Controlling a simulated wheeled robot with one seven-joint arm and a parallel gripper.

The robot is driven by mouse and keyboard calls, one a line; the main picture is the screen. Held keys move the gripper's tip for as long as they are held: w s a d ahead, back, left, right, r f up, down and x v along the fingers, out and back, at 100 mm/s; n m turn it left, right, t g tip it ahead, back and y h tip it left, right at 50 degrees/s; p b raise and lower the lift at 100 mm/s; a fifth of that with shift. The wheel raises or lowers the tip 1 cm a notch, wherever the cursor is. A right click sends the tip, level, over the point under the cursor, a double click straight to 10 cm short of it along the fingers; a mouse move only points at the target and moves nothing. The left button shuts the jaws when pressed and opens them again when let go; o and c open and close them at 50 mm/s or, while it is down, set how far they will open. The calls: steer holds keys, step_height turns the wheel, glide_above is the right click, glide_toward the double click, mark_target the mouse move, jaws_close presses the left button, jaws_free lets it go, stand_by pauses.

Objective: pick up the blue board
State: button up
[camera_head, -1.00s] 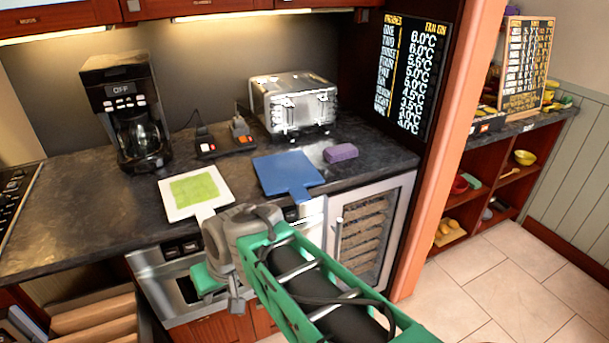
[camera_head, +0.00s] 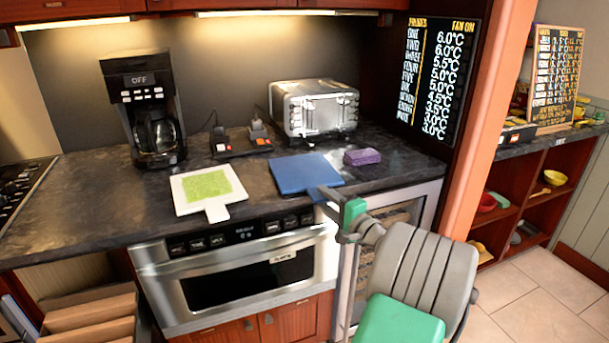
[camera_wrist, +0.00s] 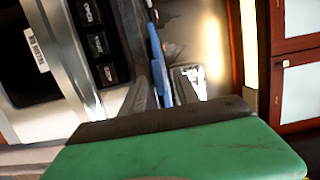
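The blue board (camera_head: 300,172) lies flat on the dark counter, its handle pointing toward the front edge. My gripper (camera_head: 334,212) is at the counter's front edge, close to the handle and partly covering its end. I cannot tell whether it touches the handle. In the wrist view the board shows edge-on as a thin blue strip (camera_wrist: 158,62), beyond a green gripper part with a dark edge that fills the bottom. The opening between the fingers is not clear in either view.
A white board with a green top (camera_head: 207,190) lies left of the blue board. A purple block (camera_head: 362,157) lies to its right, and a toaster (camera_head: 315,108) stands behind. A coffee maker (camera_head: 143,110) stands further left. A microwave drawer (camera_head: 240,270) is below the counter.

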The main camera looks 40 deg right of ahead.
steer(key=w, duration=0.2)
steer(key=shift+w, duration=0.3)
steer(key=shift+c, duration=0.4)
jaws_close()
steer(key=shift+r, duration=0.1)
stand_by(0.6)
